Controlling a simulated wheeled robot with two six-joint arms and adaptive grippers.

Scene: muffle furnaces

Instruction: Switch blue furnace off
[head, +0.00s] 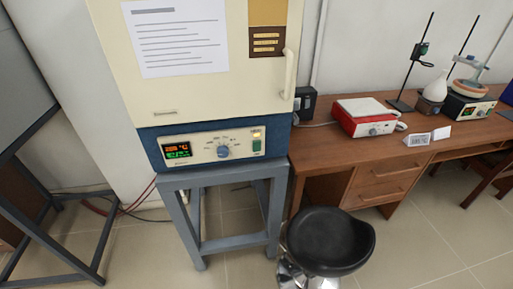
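The blue furnace (143,141) stands on a blue-grey metal stand, with a cream door and a blue lower body. Its cream control panel (200,149) has a lit display (177,151) with orange and green digits. A blue round knob (223,152) sits in the middle of the panel. A green rocker switch (257,146) is at the panel's right end, with a small yellow label above it. The door handle (289,75) is at the right edge of the door. Neither of my grippers is in view.
A black round stool (329,241) stands on the floor right of the stand (232,248). A wooden desk (375,170) at right holds a red and white hotplate (366,118) and lab stands. Tiled floor in front is partly clear.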

